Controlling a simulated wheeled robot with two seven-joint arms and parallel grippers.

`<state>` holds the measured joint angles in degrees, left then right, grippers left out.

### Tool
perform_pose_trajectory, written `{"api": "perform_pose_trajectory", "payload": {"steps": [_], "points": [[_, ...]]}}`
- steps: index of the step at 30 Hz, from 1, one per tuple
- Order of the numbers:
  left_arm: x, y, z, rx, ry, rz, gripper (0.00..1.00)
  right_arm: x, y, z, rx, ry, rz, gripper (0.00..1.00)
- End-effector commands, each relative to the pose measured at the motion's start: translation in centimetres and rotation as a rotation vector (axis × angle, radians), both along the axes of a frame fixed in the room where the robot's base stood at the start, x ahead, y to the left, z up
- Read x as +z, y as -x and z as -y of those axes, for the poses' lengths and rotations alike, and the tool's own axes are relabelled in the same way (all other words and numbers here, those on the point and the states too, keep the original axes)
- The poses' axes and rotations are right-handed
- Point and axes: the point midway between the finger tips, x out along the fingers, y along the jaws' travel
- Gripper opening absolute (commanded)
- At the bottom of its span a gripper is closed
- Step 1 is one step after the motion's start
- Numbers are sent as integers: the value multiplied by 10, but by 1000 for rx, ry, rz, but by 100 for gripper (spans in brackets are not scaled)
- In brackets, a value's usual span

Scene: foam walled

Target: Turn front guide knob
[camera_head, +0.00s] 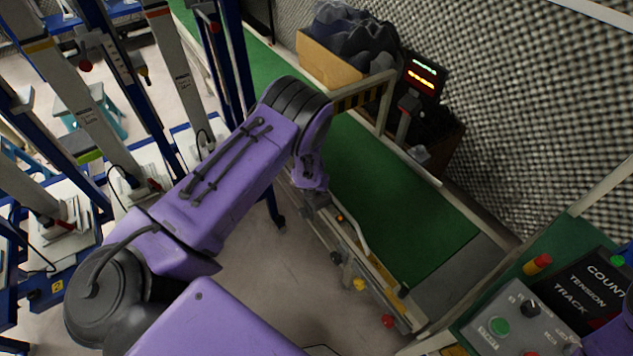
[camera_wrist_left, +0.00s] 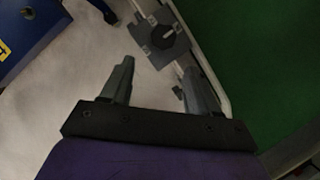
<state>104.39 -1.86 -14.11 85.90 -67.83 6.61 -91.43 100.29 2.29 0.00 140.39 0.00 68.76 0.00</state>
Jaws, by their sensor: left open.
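A grey square plate with a dark round knob (camera_wrist_left: 157,38) is fixed to the conveyor's side rail in the left wrist view, just beyond my fingertips. It appears to be a guide knob; whether it is the front one I cannot tell. My left gripper (camera_wrist_left: 157,70) is open and empty, its two fingers spread below the knob and apart from it. In the head view my left gripper (camera_head: 316,199) points down at the near side of the green conveyor (camera_head: 385,185); its fingers are hard to make out, and it may hide the knob. My right gripper is not in view.
Black (camera_head: 336,258), yellow (camera_head: 359,285) and red (camera_head: 388,321) knobs line the conveyor's near side. A control panel (camera_head: 515,322) with buttons is at lower right. A box of dark foam (camera_head: 330,60) stands beyond the belt. Blue-framed stations (camera_head: 125,80) fill the left.

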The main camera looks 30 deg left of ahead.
Motion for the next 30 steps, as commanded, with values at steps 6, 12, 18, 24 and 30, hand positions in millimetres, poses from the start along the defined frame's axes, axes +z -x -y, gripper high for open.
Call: {"api": "perform_pose_trajectory", "payload": {"steps": [6,12,18,24,30], "points": [[0,-21,-10,10,9,1,60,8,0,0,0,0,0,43],[-37,-34,-15,6,4,-3,60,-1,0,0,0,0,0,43],[-47,-40,-17,5,3,-2,60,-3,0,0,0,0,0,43],[-47,-40,-16,3,3,-2,60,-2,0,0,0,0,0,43],[-47,-40,-16,3,4,-3,5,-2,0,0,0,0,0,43]]}}
